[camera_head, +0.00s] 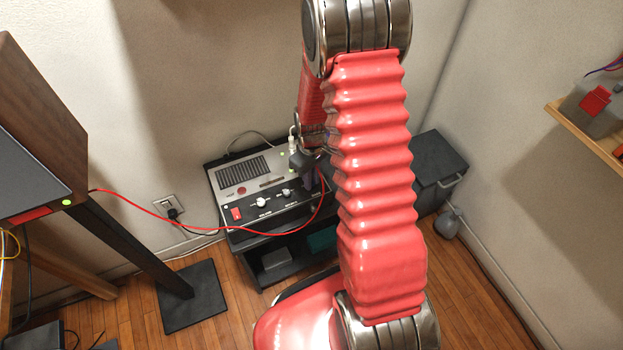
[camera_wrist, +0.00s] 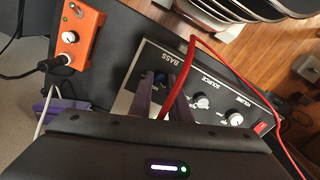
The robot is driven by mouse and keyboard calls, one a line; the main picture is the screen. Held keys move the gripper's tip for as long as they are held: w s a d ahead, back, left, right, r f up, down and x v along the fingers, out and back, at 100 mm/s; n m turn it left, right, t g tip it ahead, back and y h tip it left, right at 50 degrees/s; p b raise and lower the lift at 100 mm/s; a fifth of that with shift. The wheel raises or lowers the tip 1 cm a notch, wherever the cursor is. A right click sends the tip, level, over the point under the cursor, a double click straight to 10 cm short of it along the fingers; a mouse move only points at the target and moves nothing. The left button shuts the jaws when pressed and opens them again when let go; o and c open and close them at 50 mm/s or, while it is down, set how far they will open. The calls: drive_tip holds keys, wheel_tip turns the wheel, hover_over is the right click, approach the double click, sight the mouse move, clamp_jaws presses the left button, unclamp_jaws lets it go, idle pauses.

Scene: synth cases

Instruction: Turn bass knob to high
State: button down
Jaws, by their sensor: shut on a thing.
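The amplifier (camera_head: 222,182) is a grey and black unit on a low dark stand, with a speaker grille and a front row of controls. In the wrist view its panel (camera_wrist: 218,119) carries the labels BASS, SOURCE and VOLUME. My gripper (camera_wrist: 161,82) is at the BASS end, with its two purple fingers shut on the bass knob (camera_wrist: 160,76). Only a small dark bluish part of that knob shows between the fingers, so its pointer cannot be read. In the head view my gripper (camera_head: 309,172) is over the unit's right end and hides the knob.
The source knob (camera_wrist: 201,101), volume knob (camera_wrist: 235,118) and red switch (camera_wrist: 260,127) are beside it. A red cable (camera_wrist: 191,62) passes close to my fingers. An orange box (camera_wrist: 80,38) with a plug stands near. A speaker (camera_head: 45,110) is at left.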

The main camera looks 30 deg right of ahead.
drive_tip(key=m, duration=0.5)
drive_tip(key=shift+m, duration=0.3)
drive_tip(key=m, duration=1.8)
idle(0.4)
drive_tip(key=c, duration=1.7)
unclamp_jaws()
drive_tip(key=shift+o, duration=0.2)
